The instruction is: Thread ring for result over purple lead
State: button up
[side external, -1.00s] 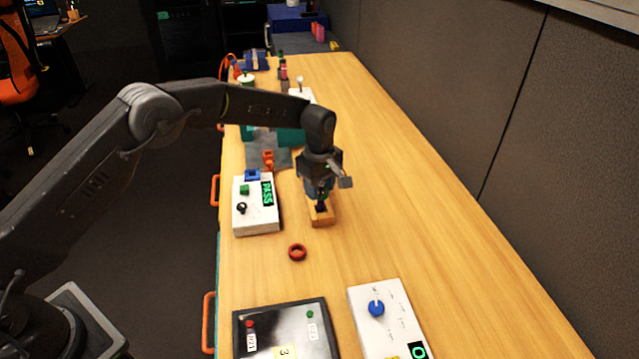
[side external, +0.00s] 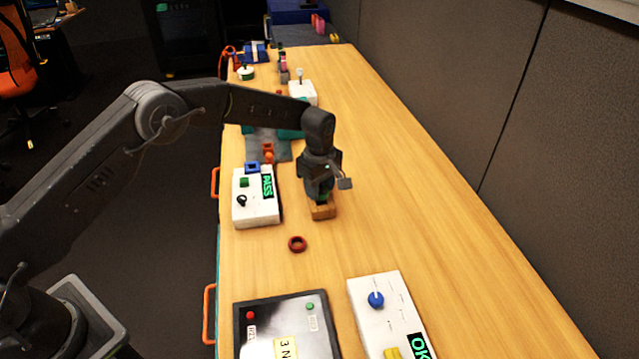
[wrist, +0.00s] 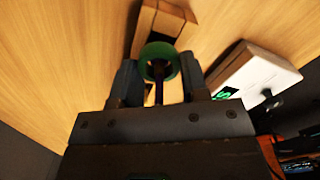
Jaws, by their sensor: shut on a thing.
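A green ring (wrist: 147,52) sits between the fingers of my gripper (wrist: 159,66), which is shut on it. In the side view my gripper (side external: 321,196) points down just above a small wooden block (side external: 323,212), with green showing below it. The block (wrist: 172,17) is also behind the ring in the wrist view. A thin dark rod (wrist: 159,92) appears to pass through the ring's opening; its colour is too dark to call purple. The white box (side external: 256,210) left of the block has a green display reading PASS (side external: 268,187).
A dark red ring (side external: 297,244) lies loose on the table in front of the block. A black panel (side external: 270,325) and a white box with a blue knob (side external: 376,300) stand nearer the camera. The table to the right is clear.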

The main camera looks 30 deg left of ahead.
jog(key=shift+f, duration=0.3)
jog(key=o, duration=1.4)
jog(key=shift+c, duration=0.2)
jog(key=shift+r, duration=6)
